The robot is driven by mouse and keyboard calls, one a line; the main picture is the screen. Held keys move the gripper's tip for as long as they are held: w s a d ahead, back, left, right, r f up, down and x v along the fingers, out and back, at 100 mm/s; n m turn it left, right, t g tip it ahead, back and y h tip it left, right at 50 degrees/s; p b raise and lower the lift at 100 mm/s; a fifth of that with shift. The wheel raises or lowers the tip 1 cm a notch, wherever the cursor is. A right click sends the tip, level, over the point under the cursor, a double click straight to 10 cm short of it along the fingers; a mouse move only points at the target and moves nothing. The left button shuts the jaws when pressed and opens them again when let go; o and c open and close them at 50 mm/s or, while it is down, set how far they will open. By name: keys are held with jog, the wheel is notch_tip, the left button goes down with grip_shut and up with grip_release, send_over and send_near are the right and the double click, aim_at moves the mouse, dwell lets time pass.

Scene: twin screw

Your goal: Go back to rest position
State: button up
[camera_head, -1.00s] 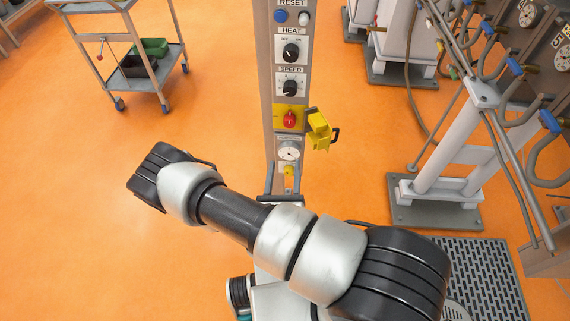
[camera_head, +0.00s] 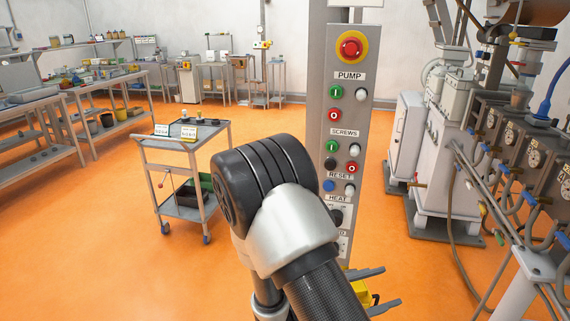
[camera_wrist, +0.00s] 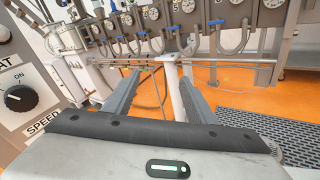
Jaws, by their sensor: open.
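My arm is folded in the lower middle of the head view, its black and silver joint large in front of the control column (camera_head: 322,250). My gripper (camera_head: 380,288) shows partly beyond the arm, at the column's lower right, with its two grey fingers pointing right. In the wrist view my gripper (camera_wrist: 160,98) has its fingers well apart with nothing between them. The column's knobs show close at the left of the wrist view. The lower column is partly hidden by my arm in the head view.
A grey trolley (camera_head: 182,143) stands on the orange floor at left. Workbenches (camera_head: 100,128) line the left and back. White machinery (camera_head: 440,150) with gauges and hoses stands at right, beyond the fingers. Open floor lies at lower left.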

jog(key=s+d+r+m+g+y+p, duration=0.25)
jog(key=s+r+m+g+y, duration=0.5)
jog(key=s+r+m, duration=0.4)
jog(key=s+a+r+m+t+y+p, duration=0.1)
jog(key=a+r+m+t+y+p, duration=0.1)
jog(key=r, duration=0.5)
jog(key=s+a+r+m+t+y+p, duration=0.1)
jog(key=a+r+m+t+y, duration=0.3)
jog(key=a+r, duration=0.4)
jog(key=shift+s+t+y+p, duration=0.4)
jog(key=shift+t+y, duration=0.35)
jog(key=shift+y, duration=0.5)
jog(key=shift+c, duration=0.4)
jog(key=c, duration=0.3)
jog(key=shift+s, duration=0.15)
jog(key=shift+c, duration=0.6)
